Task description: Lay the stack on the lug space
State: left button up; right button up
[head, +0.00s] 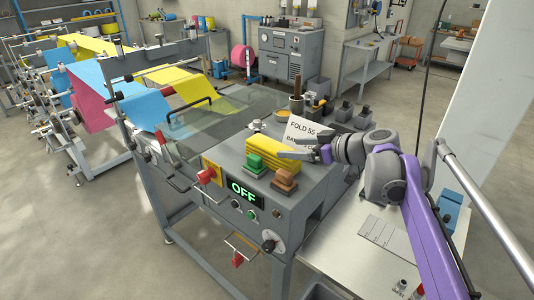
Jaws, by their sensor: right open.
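A yellow folded stack (268,158) lies on the grey machine top, behind the green and brown buttons. My right gripper (288,149) reaches in from the right, with its fingers at the right end of the stack. It is open; I cannot tell whether a finger touches the stack. I cannot make out for sure which spot is the lug space. A grey plate with marked lines (392,238) lies on the pale side table at the lower right. My left gripper is not in view.
A white card reading "FOLD 55" (301,131) stands just behind the stack. A green button (257,161), a brown button (285,180) and an OFF display (243,191) are in front. A clear cover (205,125) lies left. Dark blocks stand behind.

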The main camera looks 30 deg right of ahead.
aim_at(278, 148)
jog(key=x, duration=0.8)
jog(key=shift+a+f, duration=0.1)
jog(key=shift+f, duration=0.1)
jog(key=shift+s, duration=0.1)
jog(key=shift+c, duration=0.2)
jog(key=c, duration=1.2)
